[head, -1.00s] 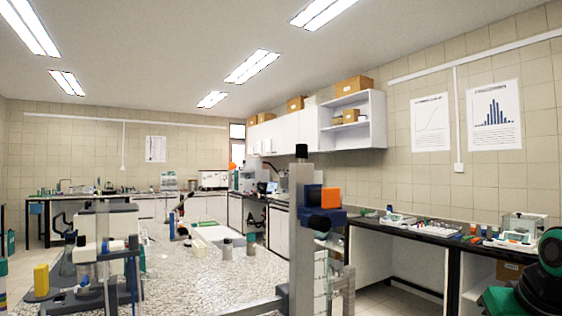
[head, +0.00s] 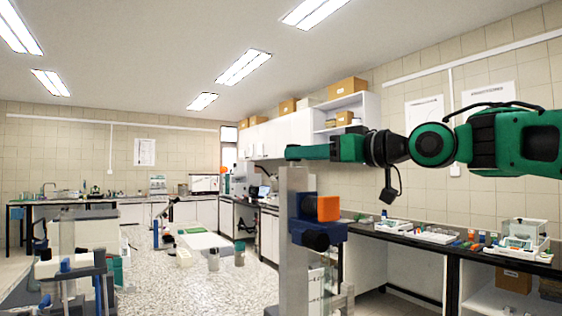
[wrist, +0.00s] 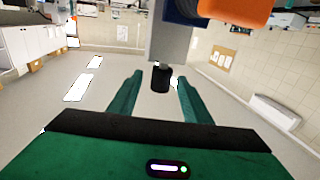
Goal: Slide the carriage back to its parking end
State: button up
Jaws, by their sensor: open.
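The carriage, a dark blue block (head: 316,228) with an orange box (head: 328,208) and a black cylinder, is on the grey upright column (head: 292,257), some way below its top. In the wrist view, the orange box (wrist: 236,10) shows at the top edge. My gripper (head: 290,152) reaches in from the right, level with the column's top and above the carriage. In the wrist view, my open gripper (wrist: 159,76) has a green finger on each side of the black knob (wrist: 160,80) at the column's top end; contact cannot be told. My gripper hides this knob in the head view.
A speckled bench (head: 195,285) on the left holds lab stands and bottles. A dark-topped counter (head: 400,240) with trays and instruments runs along the right wall. Wall cabinets hang behind. The air around the column's top looks clear.

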jog(key=x, duration=0.7)
jog(key=shift+w+a, duration=0.2)
jog(key=shift+a, duration=0.1)
grip_shut()
